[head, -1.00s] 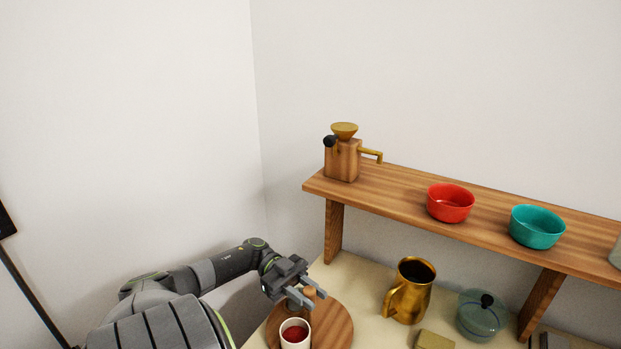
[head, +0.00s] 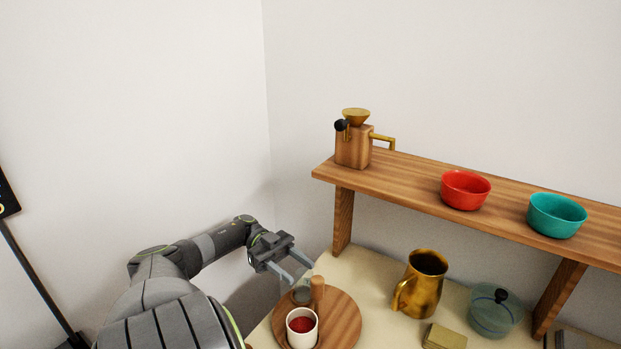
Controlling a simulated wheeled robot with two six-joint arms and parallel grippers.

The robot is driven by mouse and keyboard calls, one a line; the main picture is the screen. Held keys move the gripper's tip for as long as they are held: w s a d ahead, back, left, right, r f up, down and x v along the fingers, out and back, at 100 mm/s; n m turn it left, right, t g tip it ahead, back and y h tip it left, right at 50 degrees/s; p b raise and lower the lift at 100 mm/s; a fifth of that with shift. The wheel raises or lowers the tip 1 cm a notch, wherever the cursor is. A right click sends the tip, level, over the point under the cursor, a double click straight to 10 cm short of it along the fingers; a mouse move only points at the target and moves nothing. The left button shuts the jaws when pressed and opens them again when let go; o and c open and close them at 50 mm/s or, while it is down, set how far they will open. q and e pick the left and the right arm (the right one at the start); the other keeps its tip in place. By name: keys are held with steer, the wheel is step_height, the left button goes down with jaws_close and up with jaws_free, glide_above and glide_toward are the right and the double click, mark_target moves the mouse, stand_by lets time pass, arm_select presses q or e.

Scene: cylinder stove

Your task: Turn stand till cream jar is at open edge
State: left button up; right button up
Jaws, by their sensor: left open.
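The stand is a round wooden turntable (head: 343,322) on the counter, partly cut off by the bottom edge of the head view. A wooden post (head: 318,289) stands up from it. A white jar with red contents (head: 301,329) is on its near left part. A small greyish glass jar (head: 301,296) is by the post, at the far left part. I cannot tell for sure which jar holds cream. My left gripper (head: 297,269) is open and empty, just above and behind the glass jar, left of the post. My right gripper is not in view.
A brass pitcher (head: 421,284), a yellowish block (head: 444,337) and a lidded glass pot (head: 494,312) stand right of the stand. A wooden shelf (head: 415,177) above holds a grinder (head: 353,146), a red bowl (head: 466,191) and a teal bowl (head: 556,215). Walls close in behind.

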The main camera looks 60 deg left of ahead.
arm_select(q)
steer(key=shift+b+v, duration=1.9)
steer(key=shift+v, duration=0.45)
